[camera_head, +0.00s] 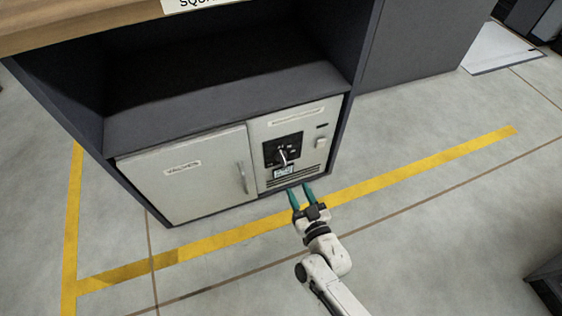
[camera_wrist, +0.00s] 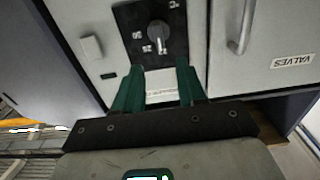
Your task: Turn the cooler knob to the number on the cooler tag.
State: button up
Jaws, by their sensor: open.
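In the wrist view the tag (camera_wrist: 160,96) is partly hidden between the fingers. My gripper (camera_head: 299,188) has green fingers, is open and empty, and is in front of the panel, below the knob.
A white cabinet door (camera_head: 195,180) labelled VALVES, with a vertical handle (camera_head: 242,178), is left of the panel. A small light switch (camera_head: 321,142) is at the panel's right. Dark bench walls frame both. The floor (camera_head: 430,220) with yellow tape is open to the right.

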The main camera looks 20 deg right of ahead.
aim_at(285, 164)
jog(key=w+b, duration=0.3)
jog(key=w, duration=0.6)
jog(key=shift+w+b, duration=0.35)
jog(key=shift+w, duration=0.65)
jog(key=shift+r, duration=0.1)
grip_shut()
